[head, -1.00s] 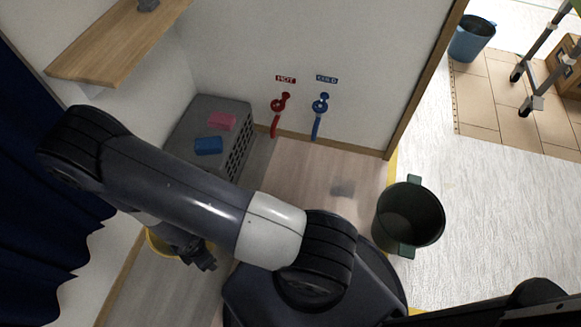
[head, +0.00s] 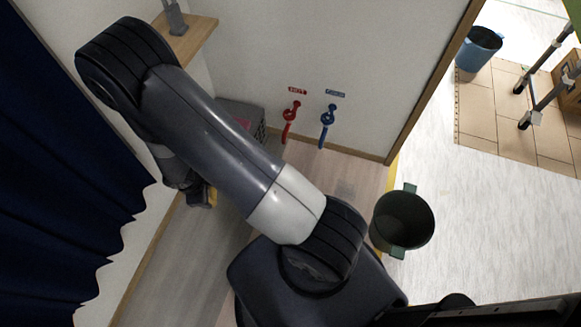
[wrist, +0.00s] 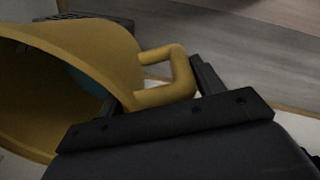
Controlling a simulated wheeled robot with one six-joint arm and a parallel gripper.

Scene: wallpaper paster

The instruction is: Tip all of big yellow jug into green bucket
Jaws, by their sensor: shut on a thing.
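The big yellow jug (wrist: 95,45) fills the left of the wrist view, its wide mouth facing the camera's left side. My gripper (wrist: 160,93) is shut on the jug's handle (wrist: 180,75). A bluish patch shows inside or through the jug's mouth; I cannot tell how full it is. In the head view my gripper (head: 203,196) and the jug are mostly hidden behind my arm at the left. The dark green bucket (head: 402,222) stands upright on the floor at the right, well apart from the jug. Its inside looks dark.
A grey crate (head: 240,115) stands by the wall behind my arm, below a wooden shelf (head: 190,40). Red and blue taps (head: 327,117) are on the wall. A dark curtain (head: 60,180) hangs at left. A blue bucket (head: 478,50) stands far right.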

